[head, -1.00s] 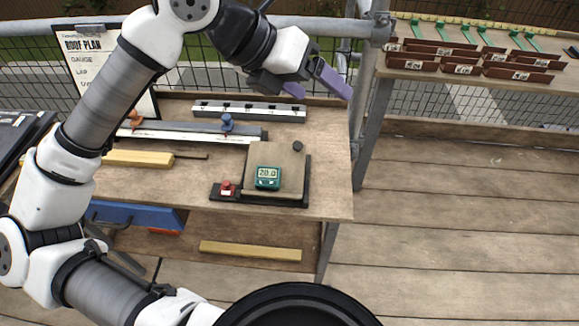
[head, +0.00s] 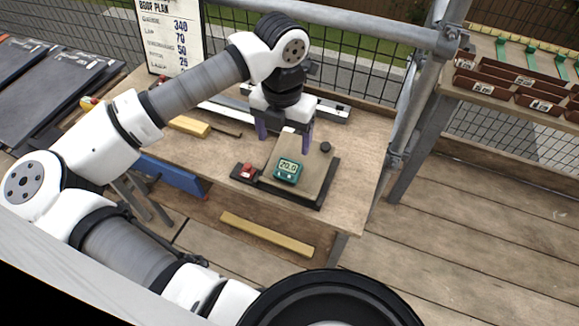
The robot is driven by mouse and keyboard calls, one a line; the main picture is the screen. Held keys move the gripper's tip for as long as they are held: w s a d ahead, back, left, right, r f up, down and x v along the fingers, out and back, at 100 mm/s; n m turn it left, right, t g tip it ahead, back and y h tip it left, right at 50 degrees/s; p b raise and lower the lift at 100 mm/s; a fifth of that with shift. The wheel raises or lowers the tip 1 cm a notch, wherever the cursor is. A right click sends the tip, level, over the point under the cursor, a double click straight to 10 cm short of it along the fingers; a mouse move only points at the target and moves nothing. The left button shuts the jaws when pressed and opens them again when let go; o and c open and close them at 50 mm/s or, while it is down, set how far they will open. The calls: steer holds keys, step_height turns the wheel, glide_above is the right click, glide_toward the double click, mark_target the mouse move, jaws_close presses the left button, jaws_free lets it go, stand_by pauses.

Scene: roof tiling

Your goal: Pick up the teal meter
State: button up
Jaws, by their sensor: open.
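The teal meter (head: 288,171) is a small box with a lit display that seems to read 20.0. It sits on a tan board (head: 309,160) in a dark frame on the wooden workbench. My gripper (head: 283,142) points down just behind the meter, with its two purple fingers apart. The fingers are over the rear part of the board, and nothing shows between them. Whether the fingertips touch the board cannot be told.
A red block (head: 247,171) is at the frame's left corner, and a black knob (head: 326,147) is at its back right. A hammer-like tool with a yellow block (head: 189,125) lies left. Scaffold poles (head: 408,110) stand right of the bench (head: 356,190). A roof plan board (head: 170,40) stands behind.

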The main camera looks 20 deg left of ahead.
mark_target(288, 166)
step_height(288, 166, down, 3)
steer(key=shift+f, duration=0.1)
steer(key=shift+d+f+p, duration=0.25)
steer(key=shift+f+p, duration=0.25)
steer(key=shift+p, duration=0.1)
steer(key=shift+d+f+p, duration=0.2)
steer(key=shift+f+p, duration=0.5)
steer(key=shift+f, duration=1.45)
steer(key=shift+c, duration=0.3)
steer(key=c, duration=1.1)
steer(key=shift+c, duration=0.2)
steer(key=shift+r, duration=0.1)
step_height(288, 166, up, 20)
steer(key=b, duration=0.3)
steer(key=shift+b, duration=0.3)
